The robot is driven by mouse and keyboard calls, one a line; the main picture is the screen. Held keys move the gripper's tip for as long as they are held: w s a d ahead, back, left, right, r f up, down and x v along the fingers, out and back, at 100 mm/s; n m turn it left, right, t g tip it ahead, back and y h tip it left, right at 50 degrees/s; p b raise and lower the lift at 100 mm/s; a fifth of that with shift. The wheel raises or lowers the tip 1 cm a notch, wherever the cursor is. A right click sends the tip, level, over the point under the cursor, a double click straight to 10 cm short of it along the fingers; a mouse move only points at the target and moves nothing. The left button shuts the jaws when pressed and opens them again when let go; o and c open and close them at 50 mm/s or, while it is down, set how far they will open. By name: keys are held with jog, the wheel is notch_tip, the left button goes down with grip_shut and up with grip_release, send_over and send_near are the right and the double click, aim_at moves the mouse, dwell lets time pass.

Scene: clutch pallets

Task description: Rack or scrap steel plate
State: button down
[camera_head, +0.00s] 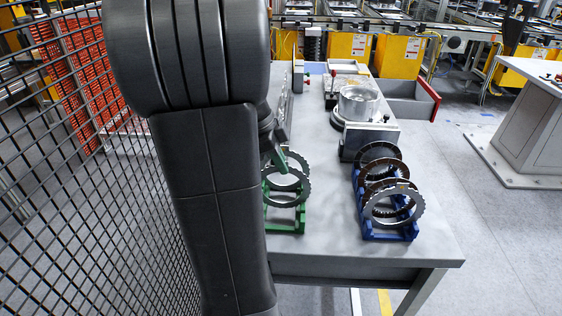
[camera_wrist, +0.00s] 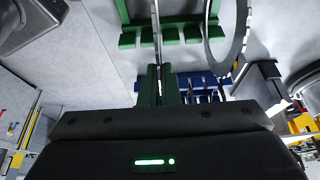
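A green rack (camera_head: 286,222) on the grey table holds a toothed steel ring plate (camera_head: 285,203) upright at its front. A second steel plate (camera_head: 298,160) stands behind it. Whether the held plate rests in the green rack (camera_wrist: 128,40) is unclear.
A blue rack (camera_head: 390,235) with several steel and dark plates stands to the right. Behind it are a grey block fixture (camera_head: 367,138) and a round metal part (camera_head: 358,103). A red-fronted grey bin (camera_head: 410,108) is at the table's back right. Black mesh fence (camera_head: 60,190) lies left.

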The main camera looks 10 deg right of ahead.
jog(key=shift+f, duration=0.3)
jog(key=c, duration=2.1)
grip_release()
jog(key=o, duration=0.5)
jog(key=shift+r, duration=0.1)
notch_tip(320, 180, up, 8)
jog(key=p, duration=0.5)
